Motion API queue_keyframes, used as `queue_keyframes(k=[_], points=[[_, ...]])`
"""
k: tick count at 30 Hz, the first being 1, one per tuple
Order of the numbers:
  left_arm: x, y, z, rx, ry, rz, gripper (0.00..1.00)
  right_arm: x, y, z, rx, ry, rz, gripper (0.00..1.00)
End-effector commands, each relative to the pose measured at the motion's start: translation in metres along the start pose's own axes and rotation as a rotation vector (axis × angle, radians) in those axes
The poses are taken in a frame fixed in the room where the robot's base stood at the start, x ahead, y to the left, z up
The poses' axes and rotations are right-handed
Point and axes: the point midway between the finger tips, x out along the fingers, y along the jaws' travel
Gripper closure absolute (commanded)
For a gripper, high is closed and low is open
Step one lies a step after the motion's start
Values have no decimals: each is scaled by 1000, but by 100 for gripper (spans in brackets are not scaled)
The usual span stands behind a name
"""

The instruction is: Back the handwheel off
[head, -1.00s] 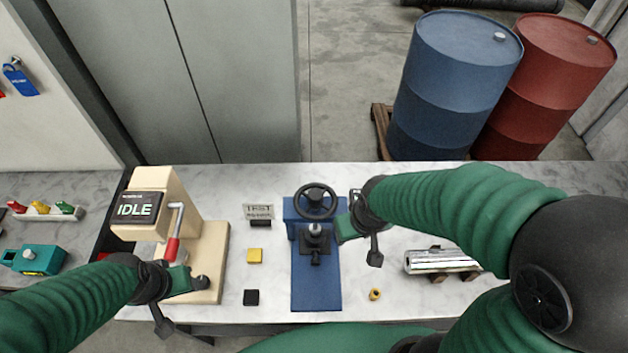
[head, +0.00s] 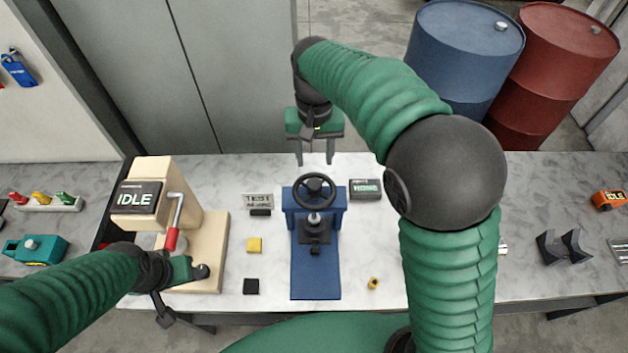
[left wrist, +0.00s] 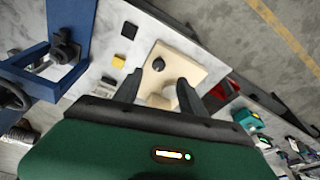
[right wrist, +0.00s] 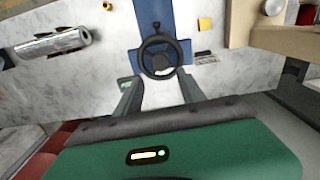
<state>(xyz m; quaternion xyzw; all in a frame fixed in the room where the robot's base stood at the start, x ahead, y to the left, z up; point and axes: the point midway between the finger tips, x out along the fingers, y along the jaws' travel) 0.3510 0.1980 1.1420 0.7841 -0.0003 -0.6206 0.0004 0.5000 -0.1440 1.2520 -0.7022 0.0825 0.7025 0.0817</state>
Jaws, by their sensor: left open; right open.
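The black handwheel (head: 314,190) sits on top of the blue press stand (head: 315,275) at the middle of the bench. In the right wrist view the handwheel (right wrist: 160,57) lies just beyond and between the fingertips. My right gripper (head: 315,160) is open and empty, pointing down behind the handwheel, apart from it. My left gripper (head: 200,270) is at the beige tester with the IDLE display (head: 136,198), near its red-handled crank (head: 171,238). In the left wrist view its fingers (left wrist: 160,92) are open, with the beige base between and beyond them.
A yellow block (head: 254,245), a black block (head: 251,286) and a small brass part (head: 373,283) lie on the bench. A silver cylinder (right wrist: 52,42) shows in the right wrist view. Blue (head: 462,60) and red (head: 550,70) barrels stand behind. Black V-blocks (head: 563,247) sit at right.

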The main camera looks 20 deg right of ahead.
Motion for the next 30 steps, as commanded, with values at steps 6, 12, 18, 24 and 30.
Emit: queue_keyframes(k=[6, 12, 18, 24, 30], points=[[-12, 0, -3, 0, 0, 0, 52, 56, 0, 2, 1, -4, 3, 53], [-20, 0, -5, 0, 0, 0, 52, 97, -1, 2, 0, -2, 2, 53], [-21, 0, -5, 0, 0, 0, 52, 112, -1, 1, 0, 1, 0, 53], [-20, 0, -5, 0, 0, 0, 52, 112, -1, 1, 0, 1, 0, 53], [-20, 0, -5, 0, 0, 0, 52, 112, -1, 0, 0, 2, 0, 79]])
